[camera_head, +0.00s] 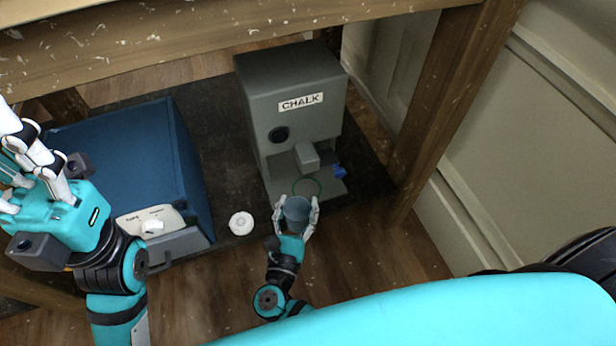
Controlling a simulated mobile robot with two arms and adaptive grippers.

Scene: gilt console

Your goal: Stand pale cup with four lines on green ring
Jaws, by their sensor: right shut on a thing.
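A blue-grey cup (297,209) is between the fingers of my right gripper (297,207), which is shut on it. The cup looks upright; I cannot make out any lines on it. The green ring (319,184) is a thin circle on the base shelf of the grey CHALK machine (291,87), just beyond the cup. The cup hides part of the shelf's front. My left gripper (38,160) is raised at the left of the view, away from the cup and the ring; its fingertips overlap and its opening is unclear.
A small blue object (339,171) lies right of the ring, and a grey block (306,157) juts above it. A blue box (125,150) stands left. A wooden table frame (445,100) surrounds the machine.

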